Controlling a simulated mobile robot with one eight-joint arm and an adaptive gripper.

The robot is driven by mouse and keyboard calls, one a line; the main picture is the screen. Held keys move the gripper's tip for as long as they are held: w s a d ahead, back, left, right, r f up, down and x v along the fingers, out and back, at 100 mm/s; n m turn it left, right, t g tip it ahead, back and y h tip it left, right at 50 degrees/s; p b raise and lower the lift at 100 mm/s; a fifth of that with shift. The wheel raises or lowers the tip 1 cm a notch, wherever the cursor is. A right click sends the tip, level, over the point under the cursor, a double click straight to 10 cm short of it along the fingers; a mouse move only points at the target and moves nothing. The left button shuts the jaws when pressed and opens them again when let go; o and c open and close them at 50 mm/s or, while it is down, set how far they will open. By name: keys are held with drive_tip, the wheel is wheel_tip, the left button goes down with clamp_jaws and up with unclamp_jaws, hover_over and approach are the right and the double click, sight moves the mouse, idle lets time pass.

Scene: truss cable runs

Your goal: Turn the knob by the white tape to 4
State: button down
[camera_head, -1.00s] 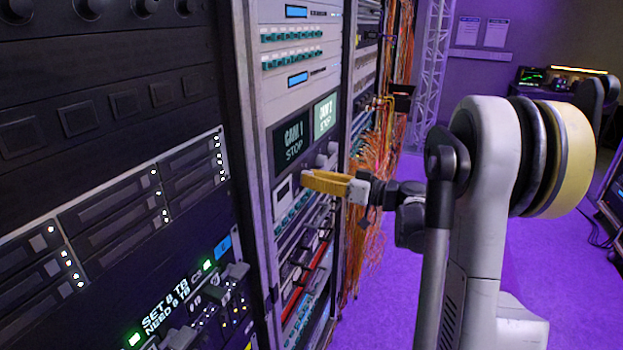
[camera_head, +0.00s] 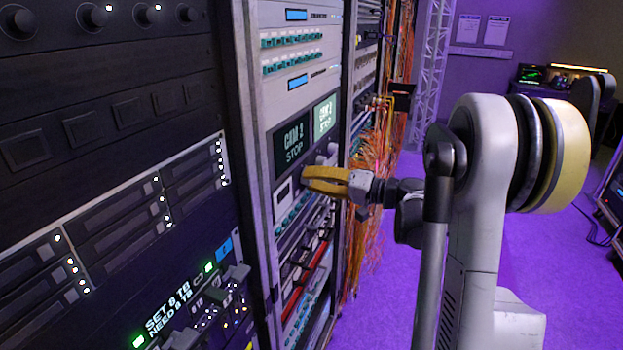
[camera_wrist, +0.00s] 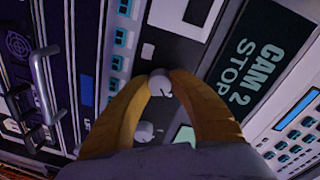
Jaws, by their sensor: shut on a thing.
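My gripper (camera_wrist: 160,88) has its two yellow fingers shut on a small grey knob (camera_wrist: 160,82) on the rack panel. In the head view my gripper (camera_head: 304,180) is at the panel just under a dark display, and its fingers hide the held knob. Another grey knob (camera_wrist: 145,132) sits close by, between the fingers and nearer the palm in the wrist view.
A second, paler display (camera_head: 325,116) stands right of the first. Grey knobs (camera_head: 321,158) sit close above the fingers. Orange cables (camera_head: 375,155) hang to the right. A dark rack (camera_head: 110,130) fills the left.

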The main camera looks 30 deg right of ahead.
drive_tip(key=m, duration=0.5)
drive_tip(key=shift+m+g+y+p, duration=0.2)
drive_tip(key=shift+m+y, duration=0.15)
drive_tip(key=shift+m, duration=3.2)
drive_tip(key=shift+m+g+y+p, duration=0.1)
drive_tip(key=shift+m+g+y, duration=0.2)
drive_tip(key=shift+m, duration=3.25)
drive_tip(key=c, duration=1.1)
unclamp_jaws()
